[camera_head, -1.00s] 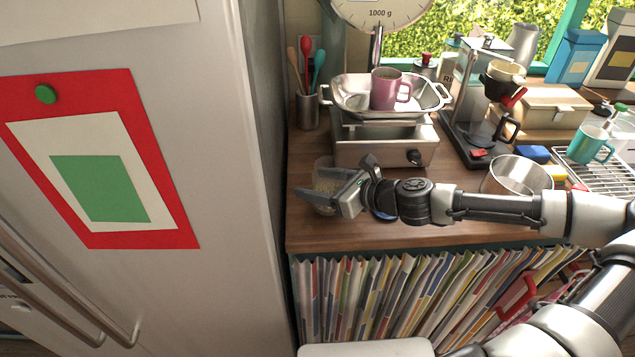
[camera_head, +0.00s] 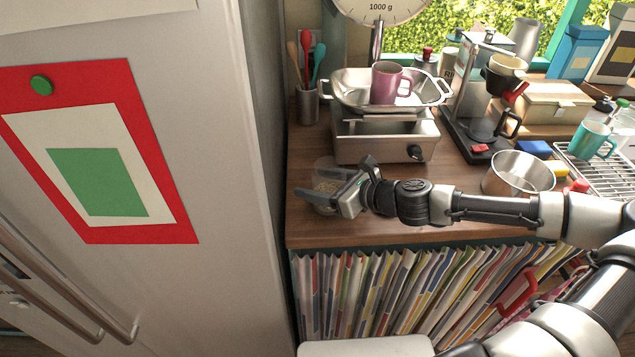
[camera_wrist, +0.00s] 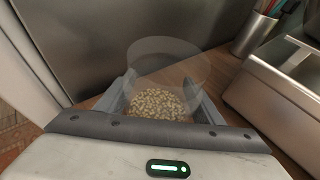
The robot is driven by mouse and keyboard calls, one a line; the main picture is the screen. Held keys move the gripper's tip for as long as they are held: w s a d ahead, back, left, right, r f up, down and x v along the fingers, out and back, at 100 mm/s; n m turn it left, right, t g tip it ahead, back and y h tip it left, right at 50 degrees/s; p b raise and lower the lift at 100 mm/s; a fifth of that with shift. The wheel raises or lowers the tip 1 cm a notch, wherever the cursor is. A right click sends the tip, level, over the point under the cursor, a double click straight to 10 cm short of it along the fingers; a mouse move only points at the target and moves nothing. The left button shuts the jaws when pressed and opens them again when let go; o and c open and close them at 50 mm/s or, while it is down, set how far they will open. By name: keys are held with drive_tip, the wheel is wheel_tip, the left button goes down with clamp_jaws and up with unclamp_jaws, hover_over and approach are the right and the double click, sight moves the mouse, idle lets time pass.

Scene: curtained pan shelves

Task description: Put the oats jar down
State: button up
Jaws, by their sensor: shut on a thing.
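The oats jar (camera_head: 327,174) is a clear see-through jar with pale oats in its lower part. It is at the left end of the wooden counter (camera_head: 450,215), beside the fridge. My gripper (camera_head: 326,190) reaches in from the right and is shut on the jar, one finger on each side. In the wrist view the jar (camera_wrist: 165,75) stands between the fingers of my gripper (camera_wrist: 162,92), and its clear upper part rises above them. The jar looks upright over the counter. I cannot tell whether its base touches the wood.
The fridge side (camera_head: 262,130) is close on the left. Behind the jar are a utensil cup (camera_head: 308,106) and a kitchen scale (camera_head: 385,135) bearing a pan and a pink mug (camera_head: 385,84). A metal pot (camera_head: 518,176) stands to the right. Curtained shelves (camera_head: 400,295) lie below the counter edge.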

drive_tip(key=shift+f, duration=0.15)
drive_tip(key=o, duration=1.5)
drive_tip(key=p+v, duration=0.1)
drive_tip(key=v, duration=1.6)
drive_tip(key=shift+d, duration=0.2)
drive_tip(key=shift+s, duration=0.1)
drive_tip(key=shift+c, duration=0.4)
clamp_jaws()
